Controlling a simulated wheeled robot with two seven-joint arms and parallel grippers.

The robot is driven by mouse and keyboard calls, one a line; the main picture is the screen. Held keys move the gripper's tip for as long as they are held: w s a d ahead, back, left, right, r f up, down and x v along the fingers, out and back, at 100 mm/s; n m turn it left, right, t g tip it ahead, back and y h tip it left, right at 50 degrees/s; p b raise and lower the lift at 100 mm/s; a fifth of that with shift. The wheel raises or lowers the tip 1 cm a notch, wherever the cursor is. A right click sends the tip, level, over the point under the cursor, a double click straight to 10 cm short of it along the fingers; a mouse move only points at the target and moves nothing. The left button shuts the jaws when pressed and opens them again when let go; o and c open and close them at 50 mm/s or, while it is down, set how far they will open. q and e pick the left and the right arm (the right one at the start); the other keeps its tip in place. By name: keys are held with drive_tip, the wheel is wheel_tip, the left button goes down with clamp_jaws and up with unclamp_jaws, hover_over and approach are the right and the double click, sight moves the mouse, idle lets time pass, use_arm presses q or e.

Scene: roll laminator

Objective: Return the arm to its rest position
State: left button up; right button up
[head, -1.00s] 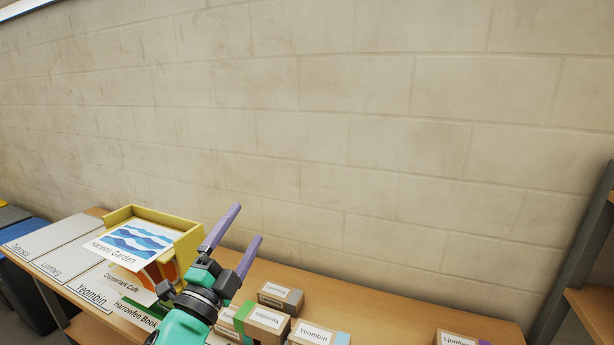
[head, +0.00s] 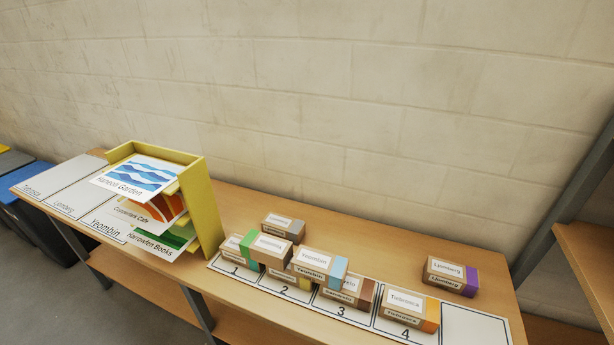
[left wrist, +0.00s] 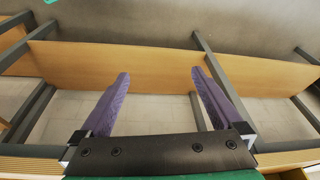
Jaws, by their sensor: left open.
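My left gripper (left wrist: 160,95) shows in the left wrist view with its two purple fingers apart and nothing between them. Beyond the fingers are a wooden shelf board and dark grey frame legs over a tiled floor. My left arm and gripper are out of the head view. My right gripper is in neither view.
A wooden bench (head: 250,203) runs along the block wall. It carries a yellow rack (head: 207,205) with printed sheets, a numbered mat (head: 475,325) and several labelled boxes, one box (head: 450,275) standing apart at the right. A grey-framed shelf (head: 565,200) stands at right.

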use_arm(q)
drive_tip(key=s+f+g, duration=0.1)
drive_tip(key=s+f, duration=0.2)
drive_tip(key=f, duration=0.6)
drive_tip(key=s+f, duration=0.3)
drive_tip(key=f, duration=0.7)
drive_tip(key=s+a+f, duration=0.1)
drive_tip(key=s+f, duration=0.3)
drive_tip(key=s, duration=0.3)
drive_tip(key=s+a+f+g, duration=0.1)
drive_tip(key=s+a+f, duration=0.1)
drive_tip(key=s+f, duration=0.3)
drive_tip(key=shift+s+a+f, duration=0.15)
drive_tip(key=shift+s, duration=0.9)
drive_tip(key=shift+m, duration=0.3)
